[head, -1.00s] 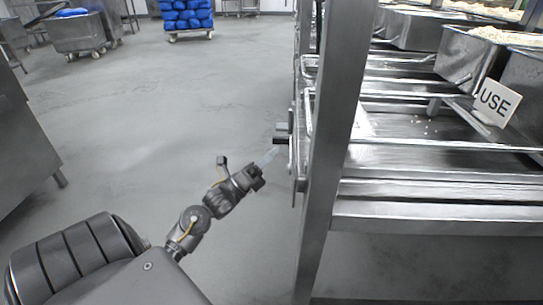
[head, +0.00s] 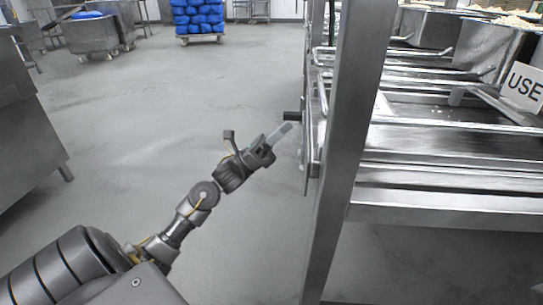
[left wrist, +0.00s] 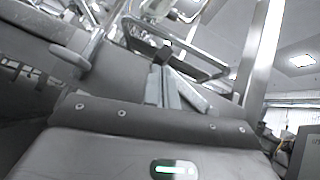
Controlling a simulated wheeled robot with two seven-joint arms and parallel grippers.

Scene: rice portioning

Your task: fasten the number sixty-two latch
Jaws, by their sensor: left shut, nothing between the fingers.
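A small dark handle (head: 292,115) sticks out from the side of the metal rack and may be the latch. No number sixty-two is readable on it. My left gripper (head: 284,131) is just below and beside this handle, pointing up and right. Its fingers are together with nothing between them. Contact with the handle cannot be told. In the left wrist view the closed fingers (left wrist: 166,88) point toward metal bars of the rack. My right gripper is in neither view.
A thick metal post (head: 345,140) stands right of my left gripper. Steel trays with rice and a "USE" sign (head: 523,87) are on the rack. Open grey floor (head: 140,150) lies left. A cart of blue bags (head: 198,20) stands at the back.

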